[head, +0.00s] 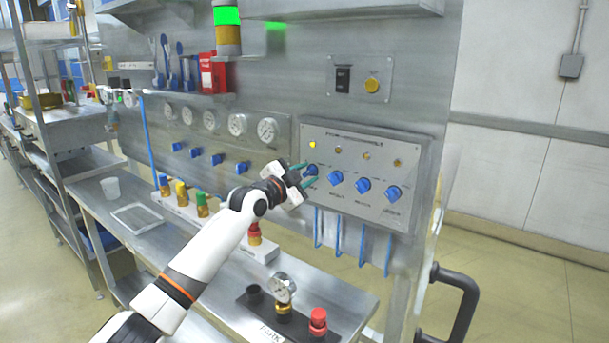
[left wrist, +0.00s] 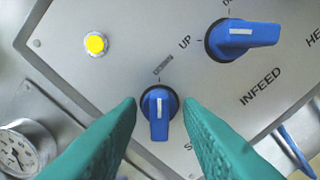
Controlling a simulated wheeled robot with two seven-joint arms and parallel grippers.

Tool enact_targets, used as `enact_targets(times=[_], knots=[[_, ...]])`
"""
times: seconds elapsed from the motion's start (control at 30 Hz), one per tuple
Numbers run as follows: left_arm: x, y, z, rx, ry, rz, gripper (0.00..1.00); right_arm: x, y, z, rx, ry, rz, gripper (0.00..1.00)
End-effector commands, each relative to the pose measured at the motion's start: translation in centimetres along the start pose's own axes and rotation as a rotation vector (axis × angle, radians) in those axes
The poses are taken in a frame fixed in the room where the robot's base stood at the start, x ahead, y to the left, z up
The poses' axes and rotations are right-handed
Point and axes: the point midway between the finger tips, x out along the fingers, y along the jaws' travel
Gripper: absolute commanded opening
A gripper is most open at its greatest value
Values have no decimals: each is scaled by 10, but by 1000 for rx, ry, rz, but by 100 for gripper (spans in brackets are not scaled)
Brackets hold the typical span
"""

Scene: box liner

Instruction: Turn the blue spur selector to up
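A grey control panel (head: 350,212) on the upright metal wall carries a row of several blue selectors. My left gripper (head: 304,174) is at the leftmost selector (head: 312,170). In the left wrist view this blue selector (left wrist: 158,122) stands between my two green fingers (left wrist: 160,108), with a narrow gap on each side. Its white mark runs straight up the picture, towards a small grey plate (left wrist: 163,65). Its name is mostly hidden by a finger; only an "S" shows. The neighbouring blue selector (left wrist: 243,36) is labelled INFEED, with "UP" at its left. My right gripper is not in view.
A yellow lamp (head: 312,145) is lit above the leftmost selector. Pressure gauges (head: 267,130) are on the wall to the left. Below is a metal bench with a gauge (head: 282,288) and a red-topped fitting (head: 318,322). Blue hooks (head: 338,236) hang under the panel.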

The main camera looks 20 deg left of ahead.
Motion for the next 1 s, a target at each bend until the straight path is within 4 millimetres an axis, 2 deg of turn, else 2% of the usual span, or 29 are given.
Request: enact_targets(times=[0.07, 0.23, 0.63, 1.0], knots=[[0, 0, 0, 0, 0, 0, 31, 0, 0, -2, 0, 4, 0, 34], [0, 0, 0, 0, 0, 0, 3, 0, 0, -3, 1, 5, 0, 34], [0, 0, 0, -73, 1, -1, 2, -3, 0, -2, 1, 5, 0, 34], [0, 0, 0, -367, 3, -2, 2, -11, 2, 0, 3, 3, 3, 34]])
